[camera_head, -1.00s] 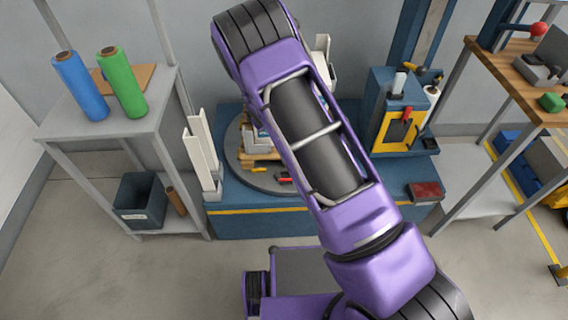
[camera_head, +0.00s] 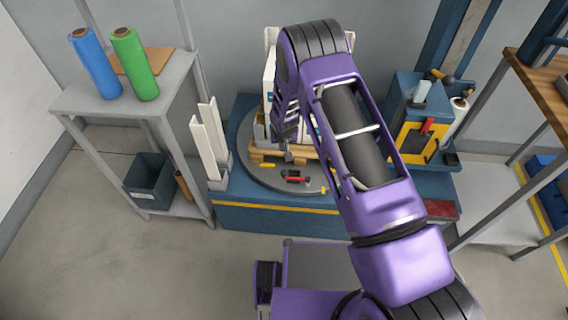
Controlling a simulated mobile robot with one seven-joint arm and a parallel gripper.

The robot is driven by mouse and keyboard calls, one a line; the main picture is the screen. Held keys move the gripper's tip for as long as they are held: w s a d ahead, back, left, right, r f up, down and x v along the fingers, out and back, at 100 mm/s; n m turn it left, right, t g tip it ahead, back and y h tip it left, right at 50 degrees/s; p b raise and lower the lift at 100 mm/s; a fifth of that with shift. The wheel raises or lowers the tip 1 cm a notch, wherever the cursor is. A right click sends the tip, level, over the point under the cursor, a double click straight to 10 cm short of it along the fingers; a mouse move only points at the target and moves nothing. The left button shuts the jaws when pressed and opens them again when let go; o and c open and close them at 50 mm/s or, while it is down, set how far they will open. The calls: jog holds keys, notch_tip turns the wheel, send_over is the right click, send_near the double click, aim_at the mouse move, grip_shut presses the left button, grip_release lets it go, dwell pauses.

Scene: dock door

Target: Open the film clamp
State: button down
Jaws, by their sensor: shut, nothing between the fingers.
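A small black-and-red part (camera_head: 296,178), which looks like the film clamp, sits on the front of the round grey turntable (camera_head: 254,177). Its lever position is too small to tell. My gripper (camera_head: 288,157) points down at the end of my purple arm, by the front of the wooden pallet on the turntable. It appears just above and slightly left of the red part in the picture, apart from it. Its fingers look closed with nothing between them. My arm hides much of the wrapped load and the turntable's right side.
A wooden pallet (camera_head: 262,155) carries a white load. A white upright post (camera_head: 208,140) stands left of the turntable. A grey shelf table (camera_head: 108,100) holds a blue roll (camera_head: 95,65) and a green roll (camera_head: 136,65). A blue-and-yellow unit (camera_head: 420,139) stands right.

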jog(key=b+x, duration=0.2)
jog(key=x, duration=0.8)
jog(key=shift+f, duration=0.2)
jog(key=shift+s+r, duration=0.15)
jog(key=shift+s, duration=0.75)
jog(key=shift+s+d, duration=0.2)
jog(key=shift+s, duration=0.9)
jog(key=shift+s, duration=0.1)
jog(key=shift+s, duration=0.15)
jog(key=shift+n+p, duration=0.35)
jog(key=shift+n, duration=0.05)
